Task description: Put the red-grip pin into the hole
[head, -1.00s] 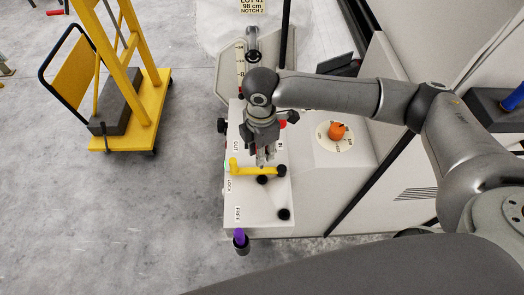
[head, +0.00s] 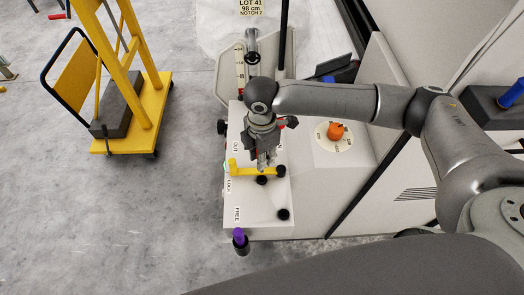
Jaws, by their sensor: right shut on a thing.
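My right gripper (head: 266,163) points down over the white panel (head: 255,212), close to the yellow lever (head: 250,171). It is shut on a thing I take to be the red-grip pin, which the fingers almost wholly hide. From this view I cannot tell whether the pin's tip is over the hole, touching it or inside it. The hole itself is not visible, hidden at or below the fingers. My left gripper is not in view.
A purple-grip pin (head: 239,236) stands in a dark holder at the panel's front edge. Black knobs (head: 284,214) sit on the panel. An orange knob (head: 336,131) on a round dial is to the right. A yellow trolley (head: 130,146) stands on open floor at left.

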